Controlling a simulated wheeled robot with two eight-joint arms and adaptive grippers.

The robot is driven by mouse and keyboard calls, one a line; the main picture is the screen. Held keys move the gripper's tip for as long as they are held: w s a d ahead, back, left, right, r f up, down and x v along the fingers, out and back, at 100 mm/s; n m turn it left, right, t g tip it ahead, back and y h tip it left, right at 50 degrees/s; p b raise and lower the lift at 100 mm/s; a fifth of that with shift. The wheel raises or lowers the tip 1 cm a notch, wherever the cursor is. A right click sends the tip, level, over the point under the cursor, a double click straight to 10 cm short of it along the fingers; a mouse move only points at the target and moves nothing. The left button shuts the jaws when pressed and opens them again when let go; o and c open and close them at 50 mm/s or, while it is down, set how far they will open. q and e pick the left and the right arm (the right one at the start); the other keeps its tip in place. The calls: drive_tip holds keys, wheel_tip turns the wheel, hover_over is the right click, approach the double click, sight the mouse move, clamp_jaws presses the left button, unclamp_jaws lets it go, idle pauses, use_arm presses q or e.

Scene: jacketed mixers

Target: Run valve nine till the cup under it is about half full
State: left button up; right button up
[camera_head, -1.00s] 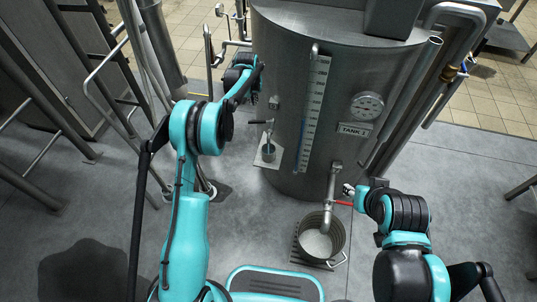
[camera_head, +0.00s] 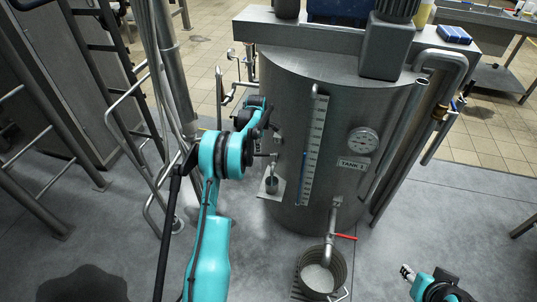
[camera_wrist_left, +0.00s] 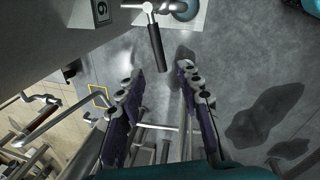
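Valve nine, under a "9" label (camera_wrist_left: 101,11), has a black lever handle (camera_wrist_left: 157,47) in the left wrist view. It shows small on the left side of the tank in the head view (camera_head: 265,154). The cup (camera_head: 271,184) stands below it on a small pale plate (camera_head: 274,195). In the left wrist view the cup (camera_wrist_left: 184,8) is cut off by the top edge; its level is unclear. My left gripper (camera_wrist_left: 159,70) is open and empty, the handle's end near the gap between its fingertips. My right gripper (camera_head: 407,272) is low at right, too small to read.
Tank 1 (camera_head: 322,190) has a level scale (camera_head: 313,150) and a dial (camera_head: 363,141). Its bottom outlet has a red handle (camera_head: 346,237) above a bucket (camera_head: 341,270). Pipes and rails (camera_head: 125,120) crowd the left. Floor at right is open.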

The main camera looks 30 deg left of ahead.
sight(259, 155)
use_arm(q)
drive_tip(key=f, duration=0.2)
drive_tip(key=w+f+b, duration=0.1)
drive_tip(key=f, duration=0.1)
drive_tip(key=f+b, duration=0.1)
drive_tip(key=f, duration=0.1)
drive_tip(key=shift+w+a+f, duration=0.15)
drive_tip(key=shift+a+f, duration=0.2)
drive_tip(key=shift+f, duration=0.05)
clamp_jaws()
